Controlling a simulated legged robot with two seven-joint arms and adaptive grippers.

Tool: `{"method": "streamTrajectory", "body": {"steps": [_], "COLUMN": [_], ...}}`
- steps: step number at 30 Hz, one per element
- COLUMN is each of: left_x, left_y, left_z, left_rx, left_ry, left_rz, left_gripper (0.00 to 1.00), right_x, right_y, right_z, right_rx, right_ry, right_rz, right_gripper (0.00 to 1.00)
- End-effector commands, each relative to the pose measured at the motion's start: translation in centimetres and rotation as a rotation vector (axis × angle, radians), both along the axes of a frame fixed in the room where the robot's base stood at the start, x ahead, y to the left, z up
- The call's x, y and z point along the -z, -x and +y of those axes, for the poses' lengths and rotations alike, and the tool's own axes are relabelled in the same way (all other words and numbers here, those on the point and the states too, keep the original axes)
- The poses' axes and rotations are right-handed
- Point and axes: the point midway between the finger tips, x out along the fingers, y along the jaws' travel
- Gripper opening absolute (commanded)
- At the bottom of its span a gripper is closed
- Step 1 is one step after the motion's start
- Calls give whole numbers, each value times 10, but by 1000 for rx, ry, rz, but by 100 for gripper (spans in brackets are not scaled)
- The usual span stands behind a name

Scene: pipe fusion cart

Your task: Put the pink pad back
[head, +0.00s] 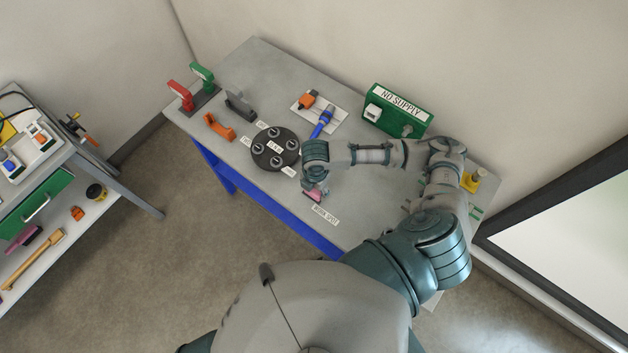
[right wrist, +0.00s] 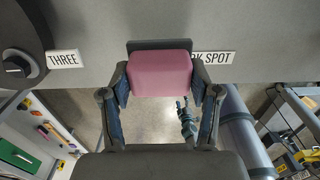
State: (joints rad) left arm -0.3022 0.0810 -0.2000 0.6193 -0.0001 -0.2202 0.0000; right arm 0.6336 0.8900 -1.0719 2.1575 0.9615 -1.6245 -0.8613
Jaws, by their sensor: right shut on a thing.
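The pink pad (right wrist: 160,75) is a rounded block with a dark grey backing plate, held between the two fingers of my right gripper (right wrist: 160,92) in the right wrist view. In the head view the right gripper (head: 316,192) is above the bench's front edge, beside the WORK SPOT label (head: 326,215), with the pad (head: 315,196) partly showing under it. A dark round plate (head: 259,152) with several knobs and number labels lies just left of the gripper; the THREE label (right wrist: 63,59) shows in the right wrist view. My left gripper is not in view.
The grey bench (head: 255,75) carries a blue-handled tool (head: 322,122) on a white sheet, a green NO SUPPLY box (head: 396,112), an orange bracket (head: 219,127), and red (head: 181,95) and green (head: 202,76) handles. A second shelved cart (head: 85,207) stands at the left.

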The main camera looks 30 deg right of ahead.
Motion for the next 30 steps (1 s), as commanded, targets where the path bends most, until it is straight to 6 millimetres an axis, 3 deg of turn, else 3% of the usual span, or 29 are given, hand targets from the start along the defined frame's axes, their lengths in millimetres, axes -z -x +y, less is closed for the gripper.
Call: {"method": "streamTrajectory", "body": {"steps": [3, 7, 17, 25, 26, 28, 30], "left_x": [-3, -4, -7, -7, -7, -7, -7], "left_y": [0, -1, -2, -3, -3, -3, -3], "left_z": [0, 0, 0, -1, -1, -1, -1], "left_rx": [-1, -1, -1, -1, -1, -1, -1], "left_ry": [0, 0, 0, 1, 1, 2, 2], "left_rz": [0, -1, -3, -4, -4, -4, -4], "left_gripper": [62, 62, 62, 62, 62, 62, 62], "right_x": [2, 3, 38, 40, 40, 40, 40], "right_y": [-22, -33, -33, -33, -33, -33, -33], "right_z": [-11, -17, -18, -18, -18, -18, -18], "right_rx": [2, 0, -1, -1, -1, -1, -1], "right_ry": [2, 0, -1, 0, 0, 0, 0], "right_rz": [-1, 0, 1, 0, 0, 0, 0], "right_gripper": [34, 34, 34, 34, 67, 84, 87]}}
